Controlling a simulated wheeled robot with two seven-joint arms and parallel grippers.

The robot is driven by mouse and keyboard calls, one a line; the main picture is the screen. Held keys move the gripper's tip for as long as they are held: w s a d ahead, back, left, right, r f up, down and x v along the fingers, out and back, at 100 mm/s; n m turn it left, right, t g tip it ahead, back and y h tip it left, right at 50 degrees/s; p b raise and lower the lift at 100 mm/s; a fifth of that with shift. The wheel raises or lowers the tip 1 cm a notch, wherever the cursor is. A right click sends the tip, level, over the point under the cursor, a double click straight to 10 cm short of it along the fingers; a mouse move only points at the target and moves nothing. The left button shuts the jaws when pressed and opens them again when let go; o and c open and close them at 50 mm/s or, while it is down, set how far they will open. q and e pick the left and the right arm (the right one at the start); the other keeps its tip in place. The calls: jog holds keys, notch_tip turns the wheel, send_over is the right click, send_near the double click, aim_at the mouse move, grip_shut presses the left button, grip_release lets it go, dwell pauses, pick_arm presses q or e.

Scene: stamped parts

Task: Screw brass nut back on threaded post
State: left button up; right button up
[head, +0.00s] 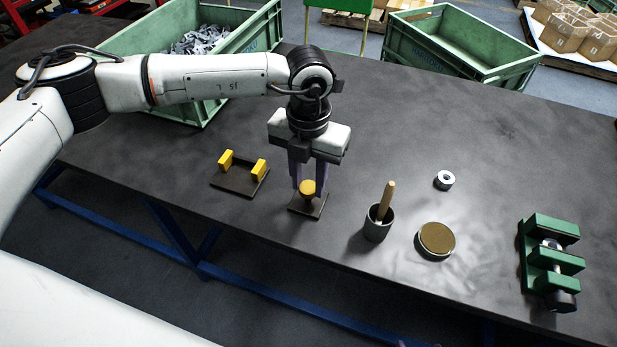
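The brass nut (307,187) is a round golden piece above a small dark square base plate (302,207) in the head view. My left gripper (308,190) points straight down over the plate. Its two fingers stand against either side of the nut, and it looks shut on it. The threaded post is hidden beneath the nut and between the fingers, so I cannot tell whether the nut sits on the thread. My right gripper is not in view.
Left of the plate is a dark stand with two yellow blocks (258,169). To the right are a grey cup (378,227) with a wooden-handled tool, a round brown-topped tin (436,240), a metal ring (444,180) and a green vise (540,262). Green crates (455,68) stand behind.

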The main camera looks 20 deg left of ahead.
pick_arm(q)
jog(key=shift+c, duration=0.5)
jog(key=shift+f+m+b, duration=0.1)
jog(key=shift+m+b, duration=0.55)
jog(key=shift+m, duration=0.55)
jog(key=shift+m+b, duration=0.3)
jog(key=shift+m, duration=0.6)
